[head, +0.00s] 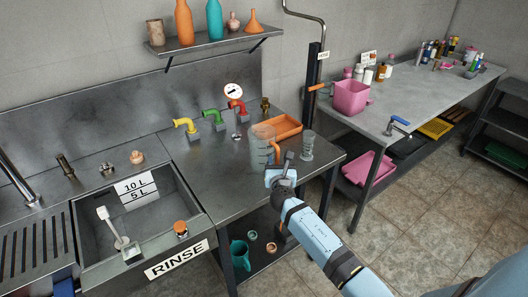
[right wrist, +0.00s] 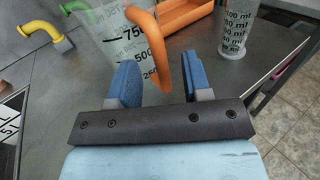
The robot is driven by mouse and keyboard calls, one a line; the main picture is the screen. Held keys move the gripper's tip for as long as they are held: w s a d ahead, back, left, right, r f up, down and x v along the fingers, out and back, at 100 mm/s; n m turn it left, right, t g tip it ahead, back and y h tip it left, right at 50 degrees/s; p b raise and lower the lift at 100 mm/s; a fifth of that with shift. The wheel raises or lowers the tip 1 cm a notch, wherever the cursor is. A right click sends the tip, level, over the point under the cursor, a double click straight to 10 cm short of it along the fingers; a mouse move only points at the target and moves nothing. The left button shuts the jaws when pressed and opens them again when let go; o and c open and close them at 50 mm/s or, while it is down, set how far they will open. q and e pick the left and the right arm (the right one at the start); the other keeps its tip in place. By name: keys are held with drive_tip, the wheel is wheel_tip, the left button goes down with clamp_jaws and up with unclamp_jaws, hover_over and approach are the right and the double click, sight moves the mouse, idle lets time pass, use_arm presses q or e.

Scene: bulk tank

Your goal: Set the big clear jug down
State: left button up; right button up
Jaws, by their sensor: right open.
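The big clear jug (head: 260,150) stands upright on the steel counter (head: 220,178) right of the sink, with dark volume marks and an orange handle. In the right wrist view the jug (right wrist: 122,42) is close ahead, with its base partly hidden by my finger, and its handle (right wrist: 163,62) points toward me. My right gripper (head: 277,178) is at the handle side of the jug. Its blue fingers (right wrist: 160,84) are open, one on each side of the lower handle, with gaps showing on both sides. My left gripper is out of view.
A small measuring cylinder (head: 307,147) stands right of the jug, near the counter's right edge. An orange tray (head: 287,127) lies behind. Yellow, green and red taps (head: 213,116) are behind left. The sink (head: 95,228) is left; the counter front is clear.

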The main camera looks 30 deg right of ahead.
sight(278, 158)
drive_tip(key=x, duration=0.3)
drive_tip(key=shift+w, duration=0.15)
clamp_jaws()
